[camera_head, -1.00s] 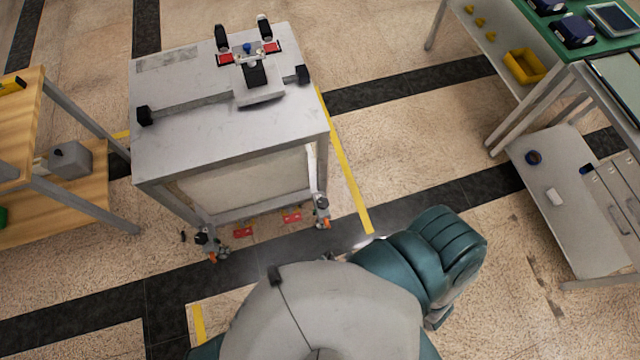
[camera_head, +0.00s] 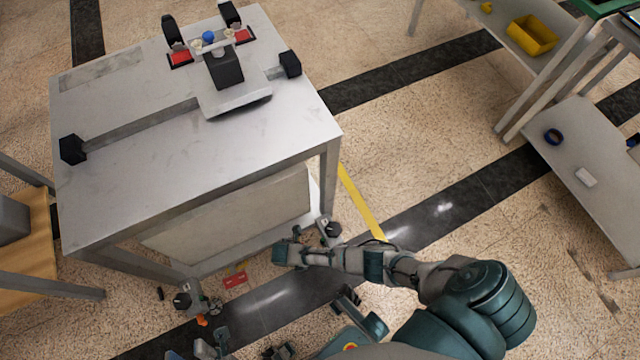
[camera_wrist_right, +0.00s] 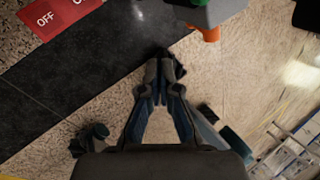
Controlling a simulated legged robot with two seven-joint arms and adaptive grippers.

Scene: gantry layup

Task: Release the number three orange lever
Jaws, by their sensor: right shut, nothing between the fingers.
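The cart (camera_head: 200,190) is a grey metal table on casters with red tags low on its front. An orange lever (camera_head: 202,321) shows at its front left caster. In the wrist view an orange lever (camera_wrist_right: 207,33) shows at the top, ahead and right of my fingertips and apart from them. No lever number is readable. My right gripper (camera_wrist_right: 163,62) is shut and empty; in the head view it (camera_head: 284,253) is low beside the cart's front right caster (camera_head: 328,229), partly hiding that corner. Small grey and teal parts at the bottom edge may be my left gripper; its fingers are unclear.
A red OFF tag (camera_wrist_right: 58,12) shows in the wrist view. A fixture with black clamps (camera_head: 224,68) stands on the cart top. A wooden bench (camera_head: 35,245) is at the left, a grey low shelf (camera_head: 590,215) at the right. Floor between cart and shelf is clear.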

